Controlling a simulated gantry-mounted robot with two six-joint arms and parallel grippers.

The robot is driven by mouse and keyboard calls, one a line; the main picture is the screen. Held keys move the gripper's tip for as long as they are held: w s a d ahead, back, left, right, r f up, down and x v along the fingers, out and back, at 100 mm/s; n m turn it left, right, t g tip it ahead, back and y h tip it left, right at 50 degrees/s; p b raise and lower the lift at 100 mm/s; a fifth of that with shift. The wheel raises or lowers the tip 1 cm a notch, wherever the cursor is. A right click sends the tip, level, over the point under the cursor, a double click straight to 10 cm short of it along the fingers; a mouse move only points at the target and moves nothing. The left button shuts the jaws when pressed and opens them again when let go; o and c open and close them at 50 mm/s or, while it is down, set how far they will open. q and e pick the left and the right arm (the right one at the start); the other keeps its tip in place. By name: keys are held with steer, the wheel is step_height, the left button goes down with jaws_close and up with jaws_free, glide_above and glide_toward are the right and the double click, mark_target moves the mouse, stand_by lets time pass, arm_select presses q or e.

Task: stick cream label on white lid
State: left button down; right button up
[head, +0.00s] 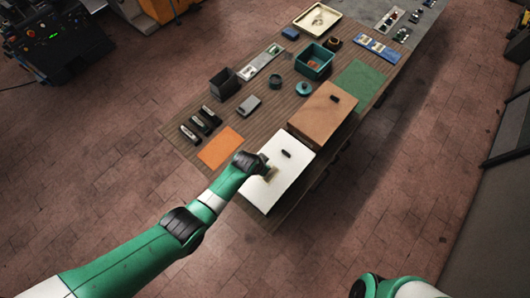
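The white lid (261,194) is at the near end of the long wooden table, with a small black handle (286,154) on top. My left gripper (266,170) is over the lid's left side, pointing down at it. A small cream label (272,174) shows right at its fingertips, at or just above the lid. I cannot tell whether the label touches the lid or whether the fingers grip it. Part of the label is hidden by the gripper. My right arm shows at the bottom right; its gripper is out of view.
A brown lidded box (318,113) stands just behind the white lid. An orange mat (220,147), several dark tools and a grey case (249,105) lie to the left. A teal bin (314,62), a green mat (359,84) and a cream tray (317,19) are further back.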

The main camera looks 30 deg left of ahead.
arm_select(q)
steer(key=shift+s+f, duration=0.1)
steer(key=shift+f, duration=0.05)
steer(key=shift+c, duration=2.2)
jaws_free()
steer(key=w+r+t, duration=0.3)
steer(key=w+r, duration=0.4)
steer(key=r, duration=0.5)
steer(key=w+r+t, duration=0.3)
steer(key=w+r, duration=0.5)
steer(key=r, duration=0.3)
step_height(320, 180, up, 22)
steer(key=w+r+t, duration=0.1)
steer(key=w+t, duration=0.1)
steer(key=t, duration=0.4)
steer(key=s+a+r+t, duration=0.1)
steer(key=s+r+t, duration=0.25)
steer(key=r, duration=0.65)
steer(key=s+r+t, duration=0.2)
steer(key=s+r, duration=0.3)
steer(key=r, duration=0.5)
steer(key=s+a+r+n+t+h, duration=0.1)
steer(key=s+r+t, duration=0.4)
steer(key=s+r, duration=0.7)
steer(key=s, duration=0.3)
steer(key=shift+s, duration=0.25)
